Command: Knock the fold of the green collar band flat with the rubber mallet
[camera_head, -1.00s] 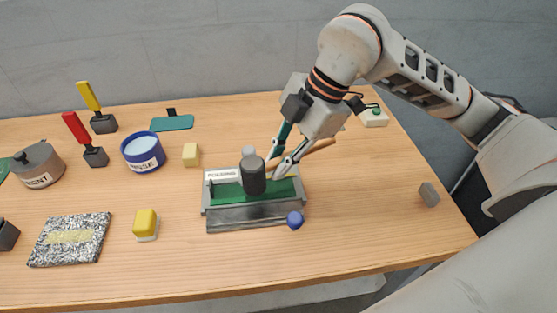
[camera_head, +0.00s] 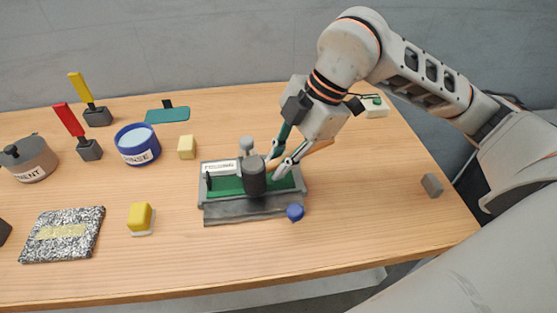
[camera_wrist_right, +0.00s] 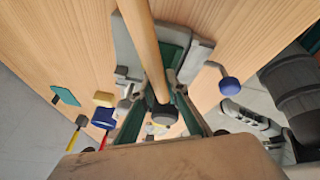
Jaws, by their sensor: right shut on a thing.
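My right gripper (camera_head: 276,168) is shut on the wooden handle of the rubber mallet. The dark mallet head (camera_head: 254,176) is over the middle of the folding fixture and covers part of the green collar band (camera_head: 226,186). I cannot tell whether the head touches the band. In the right wrist view the handle (camera_wrist_right: 148,45) runs between the fingers toward the dark head (camera_wrist_right: 165,113). The grey folding fixture (camera_head: 235,213) has a "FOLDING" label, a grey knob at the back and a blue ball knob (camera_head: 295,212) at front right. My left gripper is out of view.
Left of the fixture are a yellow block (camera_head: 140,216), a pale yellow block (camera_head: 187,147), a blue rinse tub (camera_head: 138,153), a cement pot (camera_head: 30,165) and a speckled pad (camera_head: 55,250). A grey block (camera_head: 432,185) is at right. The table's front right is clear.

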